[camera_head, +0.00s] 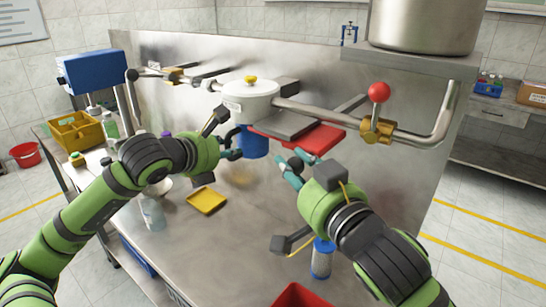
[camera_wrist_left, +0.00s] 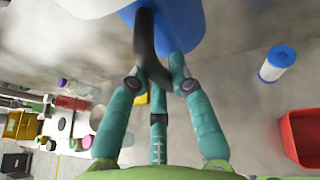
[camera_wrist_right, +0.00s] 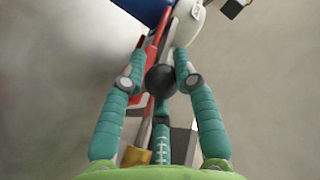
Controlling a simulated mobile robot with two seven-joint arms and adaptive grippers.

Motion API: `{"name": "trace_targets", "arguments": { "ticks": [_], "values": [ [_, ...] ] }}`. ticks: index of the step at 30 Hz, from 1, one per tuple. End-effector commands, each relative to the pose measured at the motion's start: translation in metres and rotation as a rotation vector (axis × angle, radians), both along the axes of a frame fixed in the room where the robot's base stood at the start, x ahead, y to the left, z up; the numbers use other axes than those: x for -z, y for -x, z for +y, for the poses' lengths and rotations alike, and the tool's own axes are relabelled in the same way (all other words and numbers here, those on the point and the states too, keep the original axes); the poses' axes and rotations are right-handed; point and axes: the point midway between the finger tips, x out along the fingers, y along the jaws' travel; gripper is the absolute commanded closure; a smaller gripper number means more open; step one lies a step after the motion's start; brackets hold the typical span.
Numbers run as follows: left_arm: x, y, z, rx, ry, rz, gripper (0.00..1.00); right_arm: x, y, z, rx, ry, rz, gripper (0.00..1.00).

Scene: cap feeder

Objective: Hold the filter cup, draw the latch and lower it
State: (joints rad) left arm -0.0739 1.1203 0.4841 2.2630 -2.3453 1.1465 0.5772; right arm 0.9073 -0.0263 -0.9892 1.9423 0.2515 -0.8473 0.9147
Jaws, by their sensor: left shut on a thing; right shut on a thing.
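The blue filter cup (camera_head: 253,142) sits under the white filter head (camera_head: 250,100), which has a yellow knob on top. My left gripper (camera_head: 230,147) is at the cup's left side. In the left wrist view its fingers are shut on the black handle (camera_wrist_left: 146,40) of the blue cup (camera_wrist_left: 188,22). My right gripper (camera_head: 293,160) is below and right of the cup. In the right wrist view its fingers are shut on a black ball knob (camera_wrist_right: 160,79), which looks like the latch's knob.
A metal pipe with a red-ball valve (camera_head: 379,92) runs right of the filter head. A red plate (camera_head: 318,140) is beside the cup. A yellow tray (camera_head: 206,200), a blue-ended cartridge (camera_head: 321,262) and a red bin (camera_head: 296,296) are in front. The bench middle is clear.

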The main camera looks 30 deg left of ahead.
Motion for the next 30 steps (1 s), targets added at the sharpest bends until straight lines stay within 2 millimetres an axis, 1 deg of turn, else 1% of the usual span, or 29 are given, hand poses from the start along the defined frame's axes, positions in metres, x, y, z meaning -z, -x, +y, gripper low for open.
{"name": "trace_targets", "arguments": {
  "ticks": [1,3,12,13,14,15,26,30],
  "values": [
    [-0.001,0.0,0.0,0.0,0.0,-0.004,1.0,0.005,0.001,-0.008,0.001,0.008,0.006,1.0],
    [-0.001,0.0,0.0,0.0,0.0,-0.004,1.0,0.005,0.001,-0.013,0.0,0.009,0.006,1.0],
    [-0.001,0.0,0.0,0.0,-0.001,-0.005,1.0,0.007,0.002,-0.015,0.0,0.014,0.008,1.0],
    [-0.001,0.0,0.0,0.0,-0.001,-0.005,1.0,0.007,0.002,-0.015,0.0,0.014,0.008,0.67],
    [-0.001,0.0,0.0,0.0,-0.001,-0.005,1.0,0.007,0.002,-0.015,0.0,0.014,0.008,0.55],
    [-0.001,0.0,0.0,0.0,-0.001,-0.005,1.0,0.007,0.002,-0.015,0.001,0.013,0.008,0.47],
    [-0.001,0.0,0.0,0.0,-0.001,-0.005,1.0,0.003,0.003,-0.017,0.0,0.006,0.002,0.47],
    [-0.001,0.0,0.0,0.0,-0.001,-0.005,1.0,0.003,0.009,-0.029,0.002,0.006,0.004,0.47]
  ]
}}
